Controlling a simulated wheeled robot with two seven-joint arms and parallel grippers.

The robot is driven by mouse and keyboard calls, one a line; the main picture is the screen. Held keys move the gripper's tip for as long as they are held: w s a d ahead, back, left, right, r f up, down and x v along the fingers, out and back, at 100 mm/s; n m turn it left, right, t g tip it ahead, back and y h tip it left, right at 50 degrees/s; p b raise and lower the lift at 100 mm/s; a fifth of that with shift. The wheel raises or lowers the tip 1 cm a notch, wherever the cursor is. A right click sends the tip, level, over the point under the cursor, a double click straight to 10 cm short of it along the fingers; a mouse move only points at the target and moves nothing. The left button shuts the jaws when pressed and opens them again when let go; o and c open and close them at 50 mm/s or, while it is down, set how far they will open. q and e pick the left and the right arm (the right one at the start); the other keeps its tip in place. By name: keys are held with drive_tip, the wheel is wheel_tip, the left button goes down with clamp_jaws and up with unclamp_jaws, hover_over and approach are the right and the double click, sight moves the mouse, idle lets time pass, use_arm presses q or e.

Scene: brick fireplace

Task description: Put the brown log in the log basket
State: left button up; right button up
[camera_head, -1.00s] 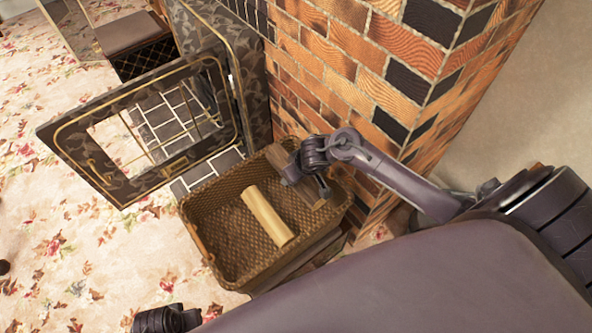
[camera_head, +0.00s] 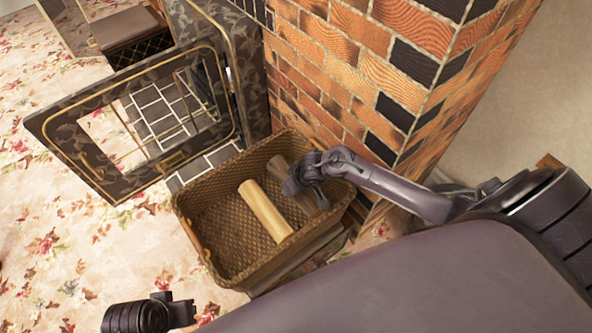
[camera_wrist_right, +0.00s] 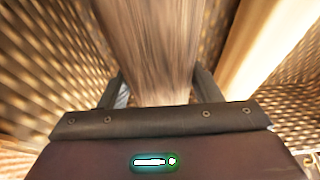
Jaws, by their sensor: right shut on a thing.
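The brown log (camera_head: 280,170) is inside the wicker log basket (camera_head: 196,242), along its right side near the brick wall. My right gripper (camera_head: 305,188) reaches down into the basket and is shut around the log, hiding its middle. In the right wrist view the brown log (camera_wrist_right: 160,45) runs between the two fingers, with basket weave on both sides. I cannot tell whether the log touches the basket floor. My left gripper (camera_head: 184,312) is low at the left, away from the basket; its jaws are too small to read.
A pale log (camera_head: 265,210) lies in the basket, left of the brown one. A brick column (camera_head: 370,70) rises close behind the basket. An open patterned fireplace door (camera_head: 60,125) stands to the left. Floral carpet (camera_head: 90,245) is free at the left.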

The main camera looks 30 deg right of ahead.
use_arm(q)
drive_tip(key=shift+w+d+f, duration=0.1)
drive_tip(key=shift+w+d, duration=0.05)
use_arm(e)
drive_tip(key=shift+f, duration=0.55)
drive_tip(key=o, duration=1.2)
drive_tip(key=shift+o, duration=0.2)
drive_tip(key=shift+r, duration=0.2)
drive_tip(key=p+v, duration=0.2)
drive_tip(key=v, duration=0.2)
drive_tip(key=shift+w+r, duration=0.1)
drive_tip(key=shift+r, duration=0.15)
drive_tip(key=p+v, duration=0.3)
drive_tip(key=v, duration=0.5)
use_arm(q)
drive_tip(key=a+f+n, duration=0.1)
drive_tip(key=a+f, duration=0.2)
drive_tip(key=f, duration=0.8)
drive_tip(key=shift+s+a+f+g+y, duration=0.2)
drive_tip(key=shift+s+f+g+y, duration=0.1)
drive_tip(key=shift+s+y, duration=0.1)
use_arm(e)
drive_tip(key=shift+r, duration=0.15)
